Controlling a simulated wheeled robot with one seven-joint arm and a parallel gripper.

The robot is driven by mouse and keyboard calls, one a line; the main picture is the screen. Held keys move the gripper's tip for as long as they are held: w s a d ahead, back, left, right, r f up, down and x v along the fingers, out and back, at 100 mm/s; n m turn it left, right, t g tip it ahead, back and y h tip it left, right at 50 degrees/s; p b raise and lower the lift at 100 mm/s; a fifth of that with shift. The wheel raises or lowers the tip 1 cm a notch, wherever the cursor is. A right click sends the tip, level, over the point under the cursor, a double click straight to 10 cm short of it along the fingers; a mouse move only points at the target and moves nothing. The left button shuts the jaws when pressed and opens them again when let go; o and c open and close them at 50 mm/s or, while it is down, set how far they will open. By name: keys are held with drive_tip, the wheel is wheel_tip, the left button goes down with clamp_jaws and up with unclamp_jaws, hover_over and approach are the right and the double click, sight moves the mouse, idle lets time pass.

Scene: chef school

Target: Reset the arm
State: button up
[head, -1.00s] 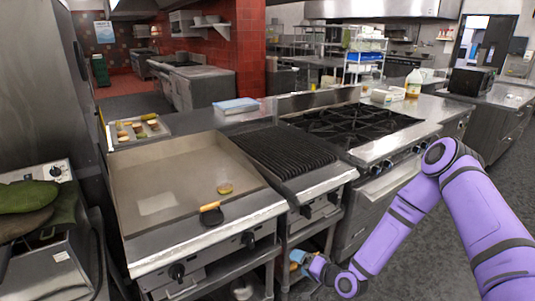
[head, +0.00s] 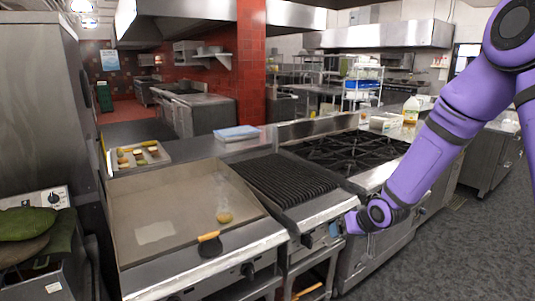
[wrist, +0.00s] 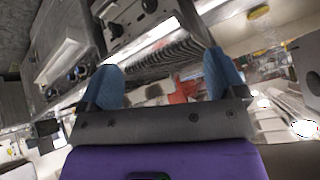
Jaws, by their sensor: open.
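My gripper (head: 337,229) is in front of the range, beside the front panel between the grill and the stove. In the head view only a bit of its blue fingers shows past my purple arm. In the wrist view my gripper (wrist: 165,82) shows two blue fingers spread wide apart with nothing between them. The wrist picture is tilted, with the range front at its upper left.
A food tray (head: 112,164) lies behind. The right floor (head: 450,250) is clear.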

drive_tip(key=s+d+r+h, duration=0.2)
drive_tip(key=s+d+r, duration=0.1)
drive_tip(key=s+r, duration=0.55)
drive_tip(key=s+d+r+h, duration=0.25)
drive_tip(key=s+r, duration=0.25)
drive_tip(key=r, duration=0.7)
drive_tip(key=s+r, duration=0.4)
drive_tip(key=s, duration=0.6)
drive_tip(key=s+d+r+m+g+y, duration=0.1)
drive_tip(key=s+r, duration=0.2)
drive_tip(key=s, duration=0.7)
drive_tip(key=shift+s+r+g, duration=0.15)
drive_tip(key=shift+r+g, duration=0.15)
drive_tip(key=shift+r, duration=0.1)
drive_tip(key=shift+d, duration=0.1)
